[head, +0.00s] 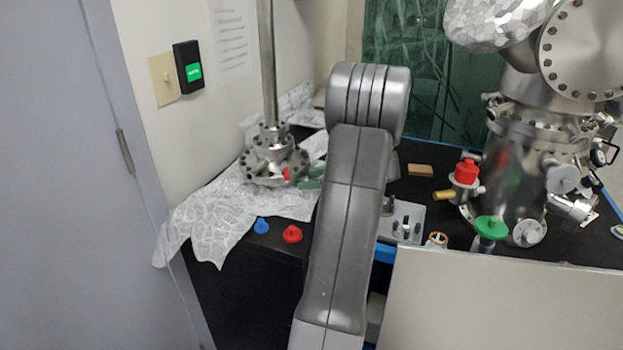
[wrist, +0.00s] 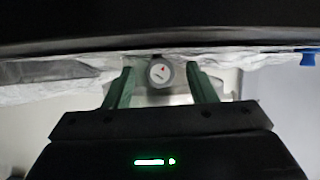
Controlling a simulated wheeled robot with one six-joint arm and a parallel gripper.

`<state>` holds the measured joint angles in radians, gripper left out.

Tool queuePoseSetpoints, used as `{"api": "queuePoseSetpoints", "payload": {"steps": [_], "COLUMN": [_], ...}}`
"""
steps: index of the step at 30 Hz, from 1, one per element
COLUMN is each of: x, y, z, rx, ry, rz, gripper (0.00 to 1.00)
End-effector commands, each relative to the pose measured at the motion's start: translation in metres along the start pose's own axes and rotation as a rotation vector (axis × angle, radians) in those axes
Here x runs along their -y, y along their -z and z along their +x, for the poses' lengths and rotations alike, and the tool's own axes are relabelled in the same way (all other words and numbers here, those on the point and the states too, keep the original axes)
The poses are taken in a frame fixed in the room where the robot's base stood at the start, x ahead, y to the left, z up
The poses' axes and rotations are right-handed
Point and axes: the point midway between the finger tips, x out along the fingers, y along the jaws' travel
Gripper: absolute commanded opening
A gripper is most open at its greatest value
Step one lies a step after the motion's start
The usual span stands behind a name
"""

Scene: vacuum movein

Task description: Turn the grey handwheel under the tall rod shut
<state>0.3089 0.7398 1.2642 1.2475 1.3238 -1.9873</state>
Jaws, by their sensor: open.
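The tall rod (head: 267,70) stands upright on a steel flanged base (head: 262,163) at the left of the bench. A small red part (head: 287,174) shows at the base's right side. My gripper (head: 303,179) has its green fingers close to that side. In the head view I cannot make out the handwheel apart from the base.
Crumpled foil (head: 215,215) lies under the base. A blue knob (head: 261,226) and a red knob (head: 292,234) sit at the bench's front edge. A large steel chamber (head: 510,150) with a red cap (head: 466,171) and a green handwheel (head: 491,227) stands at right.

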Motion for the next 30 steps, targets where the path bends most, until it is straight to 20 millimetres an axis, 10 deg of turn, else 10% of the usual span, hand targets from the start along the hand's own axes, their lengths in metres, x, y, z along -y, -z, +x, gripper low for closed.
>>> {"api": "queuePoseSetpoints", "payload": {"steps": [9, 16, 30], "x": [0.0001, 0.0, -0.002], "y": [-0.0003, -0.0003, -0.0014], "z": [0.0025, 0.0023, 0.0028], "rx": [0.0, 0.0, -0.001], "ry": [0.0, 0.0, 0.099], "rz": [0.001, 0.001, 0.236], "gripper": [0.49, 0.06, 0.07]}}
